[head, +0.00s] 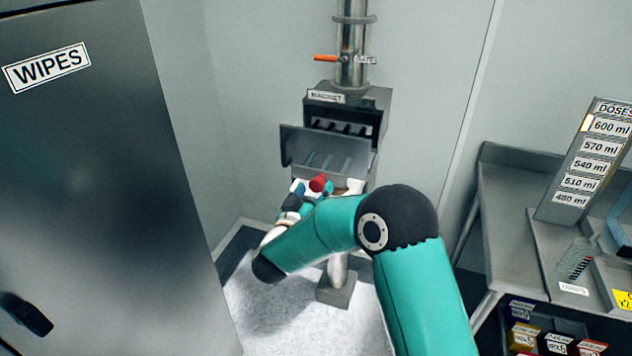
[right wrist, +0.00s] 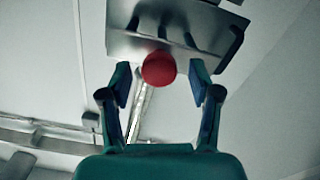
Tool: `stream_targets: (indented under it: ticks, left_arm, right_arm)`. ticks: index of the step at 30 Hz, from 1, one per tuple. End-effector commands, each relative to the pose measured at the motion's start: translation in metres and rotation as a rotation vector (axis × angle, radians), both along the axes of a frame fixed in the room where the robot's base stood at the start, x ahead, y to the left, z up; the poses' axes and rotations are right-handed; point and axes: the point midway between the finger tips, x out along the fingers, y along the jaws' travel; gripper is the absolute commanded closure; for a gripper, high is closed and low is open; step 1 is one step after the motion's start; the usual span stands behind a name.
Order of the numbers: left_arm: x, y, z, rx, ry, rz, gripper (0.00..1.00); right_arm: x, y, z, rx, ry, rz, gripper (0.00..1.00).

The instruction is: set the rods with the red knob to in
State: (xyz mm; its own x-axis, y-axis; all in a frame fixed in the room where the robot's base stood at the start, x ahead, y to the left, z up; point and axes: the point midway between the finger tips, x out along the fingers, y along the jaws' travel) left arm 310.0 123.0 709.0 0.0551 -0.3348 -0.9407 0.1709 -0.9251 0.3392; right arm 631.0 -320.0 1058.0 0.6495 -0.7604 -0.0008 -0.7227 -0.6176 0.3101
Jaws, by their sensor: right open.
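The red knob (head: 320,183) sits at the near end of the rod drawer (head: 325,150), a grey plate with several rods that stands out from the front of the sifter box (head: 345,115). In the right wrist view the red knob (right wrist: 159,68) lies between my right gripper's fingers, with a gap on each side. My right gripper (right wrist: 160,90) is open and reaches up at the knob from below. In the head view my arm hides most of it. My left gripper does not show.
A steel pipe (head: 352,50) with an orange-handled valve (head: 326,58) rises above the sifter. A dark WIPES cabinet (head: 110,200) stands at the left. A steel table (head: 510,220) with a DOSES board (head: 590,165) stands at the right.

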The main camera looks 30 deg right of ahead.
Motion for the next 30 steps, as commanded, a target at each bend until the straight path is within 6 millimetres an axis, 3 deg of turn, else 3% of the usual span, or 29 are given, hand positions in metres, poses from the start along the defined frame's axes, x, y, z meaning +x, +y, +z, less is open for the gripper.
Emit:
stream_targets:
  ticks: [5,15,27,30]
  left_arm:
    - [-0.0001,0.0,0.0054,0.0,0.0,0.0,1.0]
    - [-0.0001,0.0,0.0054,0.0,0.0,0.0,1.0]
    - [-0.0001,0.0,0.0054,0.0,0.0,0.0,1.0]
    - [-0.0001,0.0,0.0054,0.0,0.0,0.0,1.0]
  right_arm:
    - [0.0105,-0.0124,0.0004,0.0,0.0,0.0,0.37]
    - [0.0128,-0.0147,-0.0004,0.0,0.0,0.001,0.37]
    - [0.0127,-0.0143,-0.0001,0.0,0.0,0.001,1.0]
    - [0.0128,-0.0142,-0.0002,0.0,-0.001,0.002,1.0]
